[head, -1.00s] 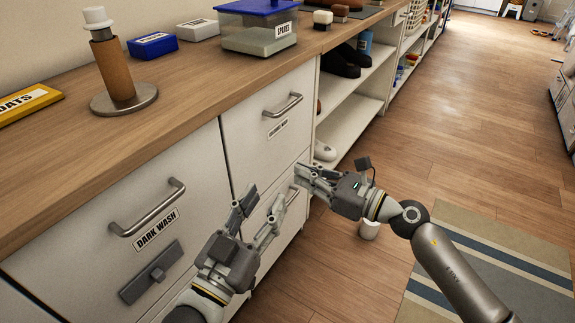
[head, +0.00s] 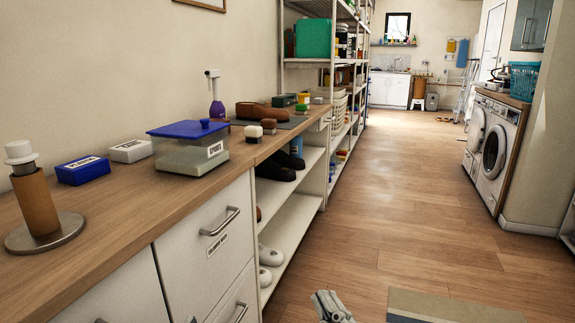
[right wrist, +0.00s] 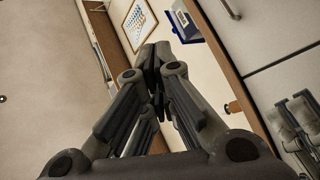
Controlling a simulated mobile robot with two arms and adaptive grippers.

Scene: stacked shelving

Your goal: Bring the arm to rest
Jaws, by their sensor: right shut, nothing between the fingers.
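My right gripper (head: 332,308) shows at the bottom edge of the head view, over the wood floor beside the counter; most of its arm is out of frame. In the right wrist view its fingers (right wrist: 155,58) meet at the tips, shut with nothing between them. Part of my left gripper (right wrist: 297,118) shows at the right edge of the right wrist view, in front of the white drawer fronts. It is cut off there, and its jaw state is unclear.
A wooden counter (head: 112,232) with white drawers runs along the left. The floor (head: 400,200) is clear; a striped rug (head: 450,308) lies at bottom right.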

